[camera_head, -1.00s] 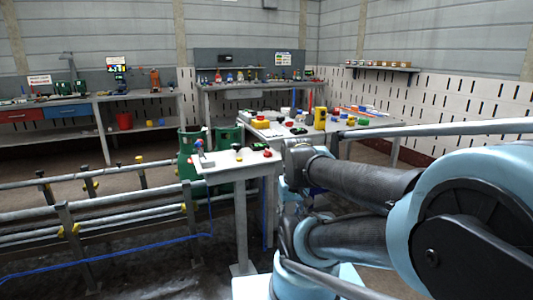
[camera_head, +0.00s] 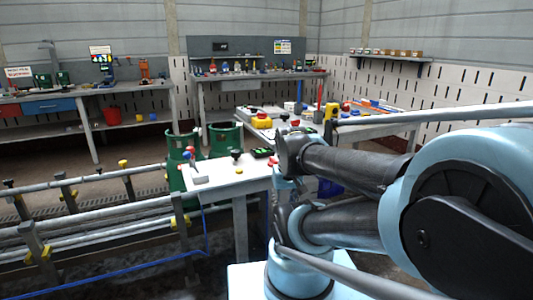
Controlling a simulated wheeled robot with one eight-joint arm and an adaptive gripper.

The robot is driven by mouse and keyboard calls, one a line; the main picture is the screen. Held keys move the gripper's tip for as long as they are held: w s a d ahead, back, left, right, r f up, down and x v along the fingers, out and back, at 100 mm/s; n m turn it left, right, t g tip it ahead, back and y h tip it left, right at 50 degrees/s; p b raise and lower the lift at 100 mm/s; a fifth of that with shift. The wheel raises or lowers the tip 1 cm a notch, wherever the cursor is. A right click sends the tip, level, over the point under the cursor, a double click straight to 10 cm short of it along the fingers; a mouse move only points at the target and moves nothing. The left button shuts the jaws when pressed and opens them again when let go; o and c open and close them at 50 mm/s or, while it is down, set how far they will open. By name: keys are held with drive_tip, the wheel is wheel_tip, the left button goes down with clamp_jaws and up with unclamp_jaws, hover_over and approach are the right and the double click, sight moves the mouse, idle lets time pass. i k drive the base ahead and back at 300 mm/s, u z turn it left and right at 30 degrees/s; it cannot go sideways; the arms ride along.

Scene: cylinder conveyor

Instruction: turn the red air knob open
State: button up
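A small white-topped table (camera_head: 222,181) stands ahead, left of my arm. A small red knob-like part (camera_head: 272,161) sits at its right edge, close beside my arm's links in the picture. A blue lever-like part with a red tip (camera_head: 189,151) stands at the table's left end. I cannot tell for certain which red part is the air knob. A black knob (camera_head: 236,155), a yellow button (camera_head: 239,170) and a black box with a green face (camera_head: 262,152) are also on the top. My arm fills the right side; my gripper's fingers do not show.
Metal pipes with yellow fittings (camera_head: 126,166) run along the left. Green cylinders (camera_head: 225,141) stand behind the small table. A larger table (camera_head: 383,119) with several parts is behind my arm. A blue hose (camera_head: 165,258) lies on the floor at front left.

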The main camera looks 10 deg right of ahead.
sight(272, 161)
drive_tip(key=i, duration=0.2)
drive_tip(key=u, duration=1.1)
drive_tip(key=k, duration=1.75)
drive_tip(key=z, duration=0.6)
drive_tip(key=i, duration=1)
drive_tip(key=z, duration=0.05)
